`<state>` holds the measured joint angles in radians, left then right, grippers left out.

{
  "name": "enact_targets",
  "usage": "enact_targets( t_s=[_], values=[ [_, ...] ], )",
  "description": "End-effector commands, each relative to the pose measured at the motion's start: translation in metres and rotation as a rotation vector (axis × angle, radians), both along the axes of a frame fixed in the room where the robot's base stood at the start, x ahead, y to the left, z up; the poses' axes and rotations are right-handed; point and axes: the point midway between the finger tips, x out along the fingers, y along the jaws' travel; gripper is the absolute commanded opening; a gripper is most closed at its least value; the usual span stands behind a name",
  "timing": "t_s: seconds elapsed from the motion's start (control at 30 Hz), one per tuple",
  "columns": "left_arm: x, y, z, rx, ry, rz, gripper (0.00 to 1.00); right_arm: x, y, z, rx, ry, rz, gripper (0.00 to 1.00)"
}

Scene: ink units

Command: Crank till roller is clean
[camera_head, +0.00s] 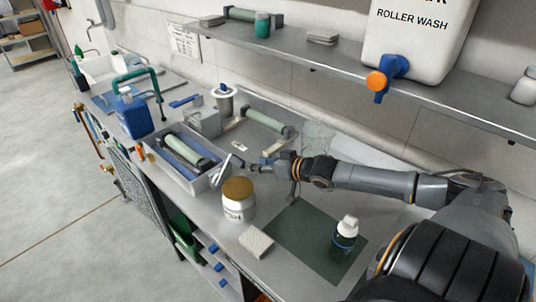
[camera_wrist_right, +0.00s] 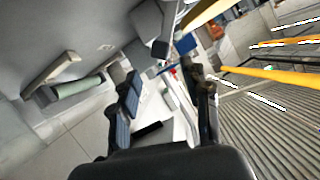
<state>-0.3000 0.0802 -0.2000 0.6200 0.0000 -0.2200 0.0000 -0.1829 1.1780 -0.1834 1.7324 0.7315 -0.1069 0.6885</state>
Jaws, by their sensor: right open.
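A grey tray-like wash unit (camera_head: 207,186) stands on the bench at the left middle. A pale green roller (camera_head: 190,146) lies in it, with blue parts alongside. A thin metal lever, perhaps the crank (camera_head: 222,168), rises at the unit's right end. My right gripper (camera_head: 268,163) is just right of this lever, apart from it as far as I can tell. In the right wrist view its two dark fingers (camera_wrist_right: 165,95) stand open with nothing held between them. How clean the roller is cannot be made out. My left gripper is out of view.
A white jar with a brown lid (camera_head: 238,199) stands close in front of the gripper. A green mat (camera_head: 300,236) holds a small bottle (camera_head: 345,232). A blue jug (camera_head: 133,115) stands behind the unit. A shelf (camera_head: 330,57) with a white tank (camera_head: 412,45) overhangs the bench.

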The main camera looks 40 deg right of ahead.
Motion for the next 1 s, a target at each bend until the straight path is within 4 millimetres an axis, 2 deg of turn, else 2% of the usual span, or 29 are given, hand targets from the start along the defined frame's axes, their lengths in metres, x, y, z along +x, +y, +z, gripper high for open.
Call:
enact_targets(
  t_s=[0.1, 0.33, 1.0],
  values=[
    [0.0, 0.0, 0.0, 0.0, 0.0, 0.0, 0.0, -0.012, -0.002, 0.002, -0.002, 0.005, 0.001, 0.47],
    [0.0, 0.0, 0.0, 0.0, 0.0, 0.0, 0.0, -0.025, -0.006, 0.009, -0.002, 0.003, -0.001, 0.47],
    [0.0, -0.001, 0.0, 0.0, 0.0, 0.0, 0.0, -0.028, -0.006, 0.011, -0.002, 0.001, 0.0, 0.47]
  ],
)
